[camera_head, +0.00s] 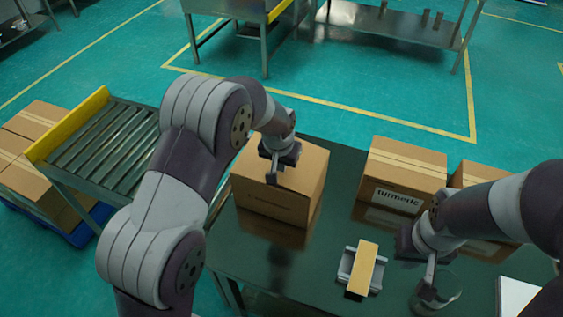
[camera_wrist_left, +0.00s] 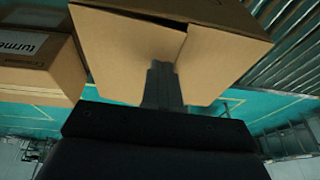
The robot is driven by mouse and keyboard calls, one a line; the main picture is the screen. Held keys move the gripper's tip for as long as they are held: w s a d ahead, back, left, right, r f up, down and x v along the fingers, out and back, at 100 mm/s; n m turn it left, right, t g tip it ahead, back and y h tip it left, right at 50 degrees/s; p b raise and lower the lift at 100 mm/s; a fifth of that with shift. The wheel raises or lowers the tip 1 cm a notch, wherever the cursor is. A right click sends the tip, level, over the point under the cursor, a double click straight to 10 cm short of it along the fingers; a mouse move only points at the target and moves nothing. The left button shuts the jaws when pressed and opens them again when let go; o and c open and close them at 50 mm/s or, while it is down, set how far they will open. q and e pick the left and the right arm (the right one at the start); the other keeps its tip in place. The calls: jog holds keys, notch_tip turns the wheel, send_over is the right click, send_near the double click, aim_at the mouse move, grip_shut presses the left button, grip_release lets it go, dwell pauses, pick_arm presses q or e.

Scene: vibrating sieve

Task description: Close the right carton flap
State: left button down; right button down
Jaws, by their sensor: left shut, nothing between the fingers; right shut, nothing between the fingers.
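The brown carton (camera_head: 305,185) stands on the dark table. In the head view its top looks mostly covered, with my left arm hiding part of it. My left gripper (camera_head: 272,180) is shut and points down over the carton's near top edge. In the left wrist view, my shut fingers (camera_wrist_left: 162,75) reach to the carton (camera_wrist_left: 115,50), where a seam with a small dark gap shows between panels. I cannot tell whether they touch, or which panel is the right flap. My right gripper (camera_head: 428,288) is shut and empty, low over the table at the right.
A carton labelled turmeric (camera_head: 405,165) and another carton (camera_head: 485,175) stand to the right. A tape dispenser-like tool (camera_head: 362,270) lies in front. A roller conveyor (camera_head: 105,145) and stacked cartons (camera_head: 35,120) are at the left. The table (camera_head: 235,255) is clear at front left.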

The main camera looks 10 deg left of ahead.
pick_arm(q)
jog(key=shift+a+f+b, duration=0.25)
jog(key=shift+f+b, duration=0.05)
jog(key=shift+f, duration=0.25)
jog(key=shift+a+f+b, duration=0.2)
jog(key=shift+f+b, duration=0.05)
jog(key=shift+f, duration=0.3)
jog(key=shift+w, duration=0.1)
jog(key=shift+r, duration=0.1)
jog(key=shift+r+p, duration=1.05)
jog(key=shift+r, duration=0.05)
notch_tip(320, 180, up, 4)
jog(key=p, duration=0.3)
jog(key=shift+w, duration=0.15)
jog(key=shift+s+a+r+b, duration=0.2)
jog(key=shift+s+r+b, duration=0.1)
jog(key=shift+r+b, duration=0.3)
jog(key=a+v, duration=0.1)
jog(key=v, duration=0.7)
jog(key=shift+b, duration=0.45)
